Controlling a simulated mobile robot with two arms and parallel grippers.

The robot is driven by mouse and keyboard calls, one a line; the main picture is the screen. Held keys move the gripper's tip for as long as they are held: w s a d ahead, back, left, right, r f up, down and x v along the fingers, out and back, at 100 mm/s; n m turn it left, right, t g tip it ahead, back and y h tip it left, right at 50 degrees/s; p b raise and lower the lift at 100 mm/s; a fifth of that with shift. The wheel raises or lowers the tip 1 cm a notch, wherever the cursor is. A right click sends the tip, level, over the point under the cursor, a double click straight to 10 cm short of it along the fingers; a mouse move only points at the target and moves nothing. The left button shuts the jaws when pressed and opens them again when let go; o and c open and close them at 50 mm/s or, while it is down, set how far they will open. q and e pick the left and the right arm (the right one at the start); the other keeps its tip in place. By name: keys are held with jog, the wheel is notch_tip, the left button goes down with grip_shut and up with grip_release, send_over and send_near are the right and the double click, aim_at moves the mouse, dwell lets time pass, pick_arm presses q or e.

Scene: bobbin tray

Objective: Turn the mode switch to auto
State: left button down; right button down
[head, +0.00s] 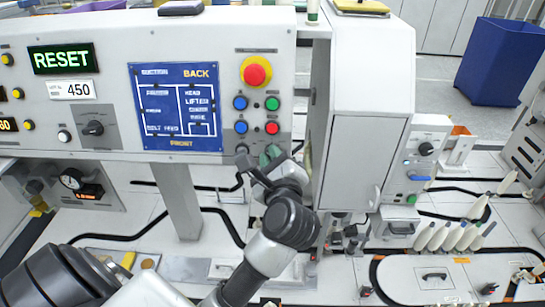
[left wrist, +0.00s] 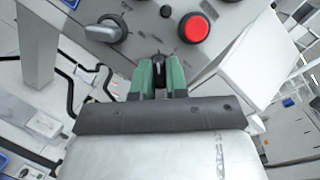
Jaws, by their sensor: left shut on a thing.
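The mode switch (left wrist: 158,67) shows in the left wrist view as a small dark knob between green fingertips, low on the control panel (head: 215,60). My left gripper (left wrist: 160,78) is shut on it. In the head view my left gripper (head: 268,157) is at the panel's lower edge, below the red button (head: 272,128), and covers the switch. Its label and pointing direction cannot be read. My right gripper is not in view.
Another knob (left wrist: 107,28) is close on the left, and the red button (left wrist: 193,27) is up and right. A red mushroom button (head: 257,74) sits higher. A grey cabinet (head: 360,120) stands just right.

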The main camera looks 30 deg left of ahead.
pick_arm(q)
jog(key=shift+m, duration=0.4)
jog(key=shift+s+a+m+t+h+p, duration=0.1)
jog(key=shift+m+t+h+p, duration=0.9)
jog(key=shift+m+p, duration=2.4)
jog(key=shift+a+m+t+h+p, duration=0.1)
jog(key=shift+m+t+h+p, duration=0.35)
jog(key=shift+m+h+p, duration=1.95)
jog(key=shift+s+m+t+h+p, duration=0.15)
jog(key=shift+m+t+p, duration=0.6)
jog(key=shift+m+p, duration=3.65)
jog(key=shift+w+m+b, duration=0.1)
jog(key=shift+m+b, duration=0.7)
jog(key=c, duration=1.1)
grip_release()
jog(key=shift+c, duration=0.2)
